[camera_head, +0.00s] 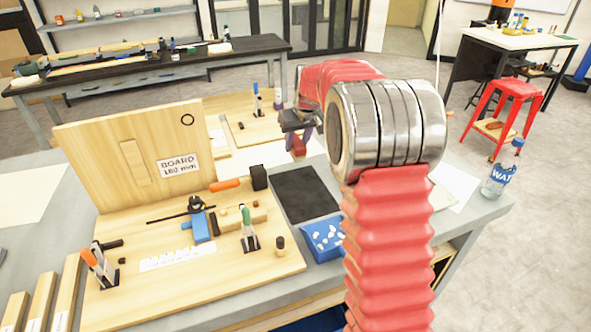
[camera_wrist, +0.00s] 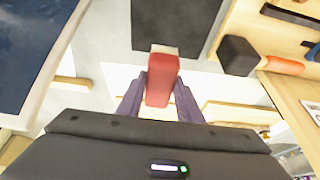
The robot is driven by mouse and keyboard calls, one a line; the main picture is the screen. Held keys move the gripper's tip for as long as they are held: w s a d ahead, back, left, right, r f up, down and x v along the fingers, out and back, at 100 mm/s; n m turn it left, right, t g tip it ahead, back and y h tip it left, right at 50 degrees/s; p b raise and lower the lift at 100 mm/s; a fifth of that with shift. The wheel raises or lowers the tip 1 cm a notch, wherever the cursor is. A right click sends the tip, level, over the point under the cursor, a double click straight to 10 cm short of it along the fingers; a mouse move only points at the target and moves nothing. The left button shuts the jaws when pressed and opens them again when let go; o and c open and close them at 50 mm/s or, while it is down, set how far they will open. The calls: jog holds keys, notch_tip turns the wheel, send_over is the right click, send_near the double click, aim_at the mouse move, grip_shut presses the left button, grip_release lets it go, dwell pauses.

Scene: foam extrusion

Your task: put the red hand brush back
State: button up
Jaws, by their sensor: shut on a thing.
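The red hand brush (camera_head: 298,147) hangs from my gripper (camera_head: 297,134) in the head view, apparently above the back part of the workbench. In the wrist view the brush's red body (camera_wrist: 162,85) sits between the two purple fingers of my gripper (camera_wrist: 160,92), with a pale strip at its far end. My gripper is shut on it. My red arm hides part of the bench to the right of the brush. I cannot tell how high the brush is above the surface.
A black mat (camera_head: 304,193) lies in front of the brush. A blue bin (camera_head: 324,240) with white pieces is nearer. A wooden board holds a black-headed mallet (camera_head: 259,177) and other tools. A water bottle (camera_head: 501,169) stands on the bench's right end.

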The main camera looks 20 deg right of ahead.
jog(key=shift+f, duration=1.75)
jog(key=shift+f, duration=2.5)
jog(key=shift+f, duration=0.1)
jog(key=o, duration=1.1)
